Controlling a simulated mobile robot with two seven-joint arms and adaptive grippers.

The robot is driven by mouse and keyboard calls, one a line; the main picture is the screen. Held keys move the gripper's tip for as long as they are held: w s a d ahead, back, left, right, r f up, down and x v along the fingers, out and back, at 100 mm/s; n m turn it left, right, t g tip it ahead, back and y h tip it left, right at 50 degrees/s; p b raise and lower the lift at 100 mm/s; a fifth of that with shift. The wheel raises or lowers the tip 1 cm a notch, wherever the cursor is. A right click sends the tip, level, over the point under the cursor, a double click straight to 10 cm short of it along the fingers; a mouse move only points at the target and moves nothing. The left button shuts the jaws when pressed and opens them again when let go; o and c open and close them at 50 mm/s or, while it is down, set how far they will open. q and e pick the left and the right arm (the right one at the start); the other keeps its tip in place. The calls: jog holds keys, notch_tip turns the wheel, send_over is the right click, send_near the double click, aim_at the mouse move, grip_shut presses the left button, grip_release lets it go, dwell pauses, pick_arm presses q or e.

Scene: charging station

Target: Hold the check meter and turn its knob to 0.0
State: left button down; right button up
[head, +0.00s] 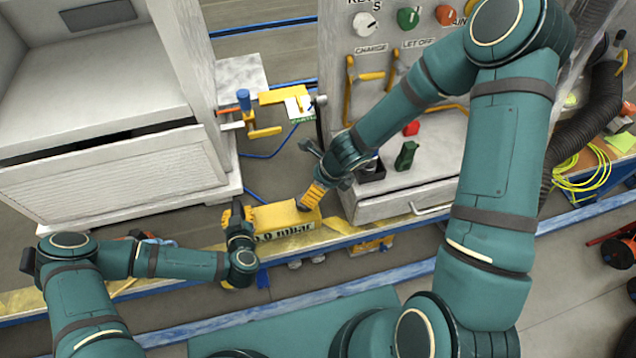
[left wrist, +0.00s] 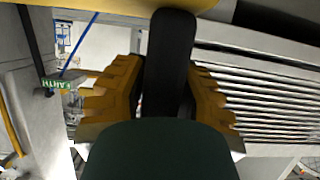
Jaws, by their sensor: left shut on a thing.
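The check meter (head: 282,216) is a yellow box just above the yellow ledge in the head view. Its face shows a number ending in ".0 mbar"; the leading part is partly covered by my left gripper (head: 238,218). That gripper is at the meter's left end. In the left wrist view its yellow-padded fingers (left wrist: 166,95) close around a black handle-like part (left wrist: 170,50), with a yellow surface at the top edge. My right gripper (head: 312,197) comes down at the meter's right end, beside a small dark part (head: 303,207) that may be the knob. Whether its fingers grip it is unclear.
A grey control cabinet (head: 395,88) with switches and yellow handles stands behind my right arm. A white slatted cabinet (head: 115,170) stands at the left. A yellow ledge with a blue edge (head: 395,232) runs below the meter. A black hose and yellow cable lie at the right.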

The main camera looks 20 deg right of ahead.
pick_arm(q)
jog(key=shift+a, duration=0.1)
jog(key=c, duration=0.7)
grip_release()
jog(key=shift+c, duration=0.2)
jog(key=s+r+g+h, duration=0.2)
jog(key=s+g, duration=0.4)
jog(key=s, duration=0.1)
jog(key=s+r+n+g+h, duration=0.1)
jog(key=s+r+g, duration=0.2)
jog(key=s+g, duration=0.3)
jog(key=shift+s+a+r+n+h, duration=0.2)
jog(key=shift+s+r+n+h, duration=0.15)
jog(key=shift+s, duration=0.55)
pick_arm(e)
jog(key=s+a+f+n, duration=0.1)
jog(key=s+n, duration=0.5)
jog(key=n, duration=0.6)
jog(key=s+a+f+n+g, duration=0.1)
jog(key=s+f+n, duration=0.3)
jog(key=n, duration=0.8)
jog(key=shift+s+a+n, duration=0.3)
jog(key=shift+s, duration=0.75)
